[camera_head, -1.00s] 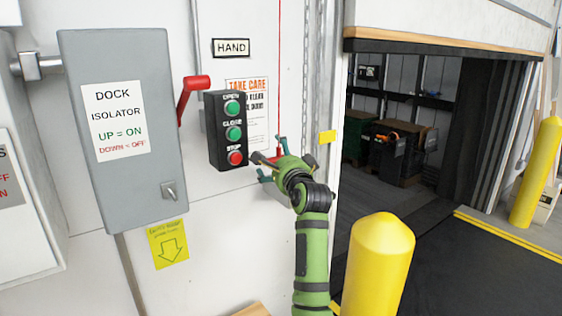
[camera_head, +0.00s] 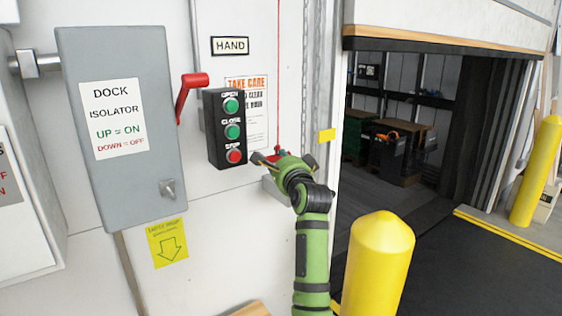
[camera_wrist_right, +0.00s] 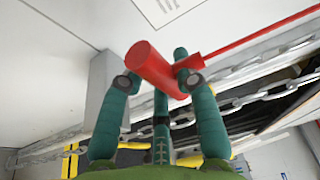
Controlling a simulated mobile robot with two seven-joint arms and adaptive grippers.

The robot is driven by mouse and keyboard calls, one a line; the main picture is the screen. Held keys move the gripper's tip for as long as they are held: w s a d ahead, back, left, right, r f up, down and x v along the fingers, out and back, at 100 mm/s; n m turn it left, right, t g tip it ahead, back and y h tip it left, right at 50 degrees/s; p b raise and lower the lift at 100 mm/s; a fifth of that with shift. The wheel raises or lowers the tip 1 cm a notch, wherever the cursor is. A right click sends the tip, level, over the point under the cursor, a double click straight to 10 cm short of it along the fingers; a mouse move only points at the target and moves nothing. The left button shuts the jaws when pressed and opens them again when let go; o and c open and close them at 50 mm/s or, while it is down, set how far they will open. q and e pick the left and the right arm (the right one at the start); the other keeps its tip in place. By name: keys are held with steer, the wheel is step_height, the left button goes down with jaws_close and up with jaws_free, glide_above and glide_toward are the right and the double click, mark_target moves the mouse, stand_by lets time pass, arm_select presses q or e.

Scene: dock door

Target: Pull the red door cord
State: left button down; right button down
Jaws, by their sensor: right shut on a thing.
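The red door cord (camera_head: 278,75) hangs down the white wall, to the right of the push-button box. Its red handle (camera_head: 278,150) is mostly hidden by my right gripper (camera_head: 282,160) in the head view. In the right wrist view the thick red handle (camera_wrist_right: 153,66) lies between the teal fingers of my right gripper (camera_wrist_right: 160,84), which are shut on it. The thin cord (camera_wrist_right: 258,31) runs from the handle to the upper right there. My left gripper is not in view.
The black box (camera_head: 224,130) with OPEN, CLOSE and STOP buttons is just left of the gripper. A red lever (camera_head: 188,92) sticks out from the grey isolator box (camera_head: 120,190). A yellow bollard (camera_head: 378,270) stands right of my arm. The dock door (camera_head: 450,48) is partly raised.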

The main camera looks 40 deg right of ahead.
steer(key=shift+w+a+f+b, duration=0.15)
steer(key=shift+f+b, duration=0.95)
steer(key=shift+f, duration=1.05)
jaws_free()
steer(key=shift+a+r, duration=0.15)
steer(key=p+v, duration=0.4)
steer(key=v, duration=0.6)
steer(key=shift+d, duration=0.2)
steer(key=shift+r, duration=0.1)
